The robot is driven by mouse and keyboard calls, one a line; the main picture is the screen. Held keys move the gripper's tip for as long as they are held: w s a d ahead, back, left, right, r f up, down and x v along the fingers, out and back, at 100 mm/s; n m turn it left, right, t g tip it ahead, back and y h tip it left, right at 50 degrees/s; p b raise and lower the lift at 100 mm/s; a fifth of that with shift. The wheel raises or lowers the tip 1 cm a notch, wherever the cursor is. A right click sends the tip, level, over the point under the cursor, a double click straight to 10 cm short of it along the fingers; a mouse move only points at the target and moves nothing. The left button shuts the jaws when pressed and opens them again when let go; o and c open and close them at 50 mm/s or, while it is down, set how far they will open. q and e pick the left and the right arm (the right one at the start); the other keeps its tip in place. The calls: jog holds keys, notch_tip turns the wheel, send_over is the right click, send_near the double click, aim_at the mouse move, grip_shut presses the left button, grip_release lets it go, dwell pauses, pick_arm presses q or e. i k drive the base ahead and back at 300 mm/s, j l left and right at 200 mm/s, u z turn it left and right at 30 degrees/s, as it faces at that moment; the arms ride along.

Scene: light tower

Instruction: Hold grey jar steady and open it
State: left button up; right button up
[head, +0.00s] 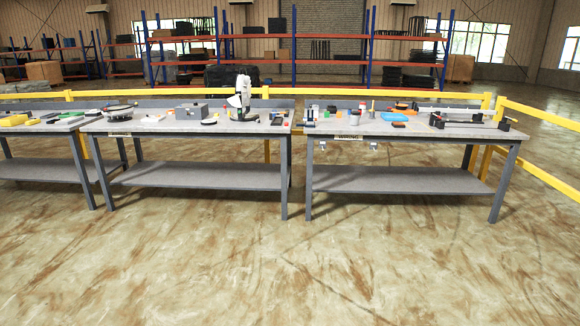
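Neither of my grippers is in view. I cannot make out the grey jar for certain at this distance. A small pale container with a reddish top (354,117) stands on the right workbench (340,130), left of the bench's middle. It may be a jar, but it is too small to tell. Several other small items near it are also too small to name.
A middle workbench (150,127) holds a grey box (190,111) and a white upright device (243,98). Another bench (40,126) stands at left. Yellow railing (540,115) runs behind and right. The floor (290,270) in front is clear.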

aim_at(354, 118)
jog(key=i+l+z, duration=0.25)
jog(key=i, duration=0.7)
jog(key=i+z, duration=0.25)
jog(key=i, duration=0.7)
jog(key=i+l, duration=0.1)
jog(key=i, duration=1.8)
jog(key=i+u, duration=0.2)
jog(key=i, duration=0.45)
